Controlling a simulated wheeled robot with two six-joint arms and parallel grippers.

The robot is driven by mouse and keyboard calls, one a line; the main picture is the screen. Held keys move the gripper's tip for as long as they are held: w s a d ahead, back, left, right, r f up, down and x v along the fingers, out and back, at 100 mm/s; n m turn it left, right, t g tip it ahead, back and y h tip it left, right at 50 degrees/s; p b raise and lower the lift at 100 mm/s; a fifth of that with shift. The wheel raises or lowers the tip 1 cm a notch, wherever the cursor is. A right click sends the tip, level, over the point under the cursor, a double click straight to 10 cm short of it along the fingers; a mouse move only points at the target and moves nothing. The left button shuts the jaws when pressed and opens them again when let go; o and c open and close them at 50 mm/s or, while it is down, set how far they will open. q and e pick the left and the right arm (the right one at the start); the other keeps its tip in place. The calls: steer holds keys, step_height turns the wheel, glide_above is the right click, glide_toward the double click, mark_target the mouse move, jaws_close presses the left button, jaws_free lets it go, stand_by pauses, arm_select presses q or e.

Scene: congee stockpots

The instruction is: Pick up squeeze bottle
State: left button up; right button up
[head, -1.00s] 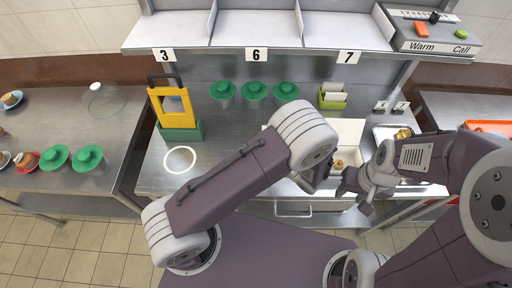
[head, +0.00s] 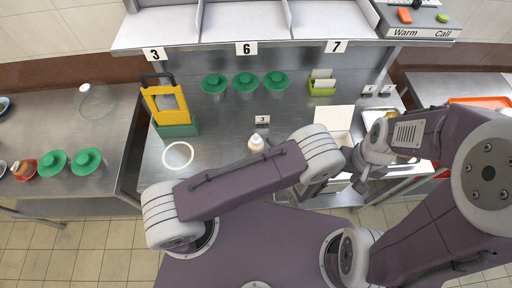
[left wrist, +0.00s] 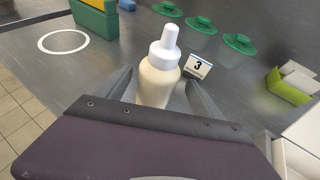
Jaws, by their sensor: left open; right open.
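The squeeze bottle (left wrist: 160,78) has a cream body and a white nozzle cap. In the left wrist view it stands upright between the two spread fingers of my left gripper (left wrist: 157,84); I cannot tell whether either finger touches it. In the head view only the bottle's upper part (head: 256,142) shows, above my left forearm, which hides its lower part and my left fingers. My right gripper (head: 357,175) is open and empty over the counter's right front, away from the bottle.
A small number 3 sign (head: 262,120) stands just behind the bottle. Green-lidded containers (head: 245,84) line the back. A yellow and green holder (head: 170,108) and a white ring (head: 178,155) are on the left. An open white box (head: 334,118) is right of the bottle.

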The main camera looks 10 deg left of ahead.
arm_select(q)
steer(key=shift+w+a+f+p, duration=0.1)
steer(key=shift+w+a+p, duration=0.75)
steer(key=shift+a, duration=0.25)
steer(key=shift+x, duration=1.2)
steer(key=shift+f, duration=0.25)
steer(key=shift+d, duration=0.1)
steer(key=shift+c, duration=0.9)
steer(key=c, duration=0.8)
steer(key=shift+r, duration=0.1)
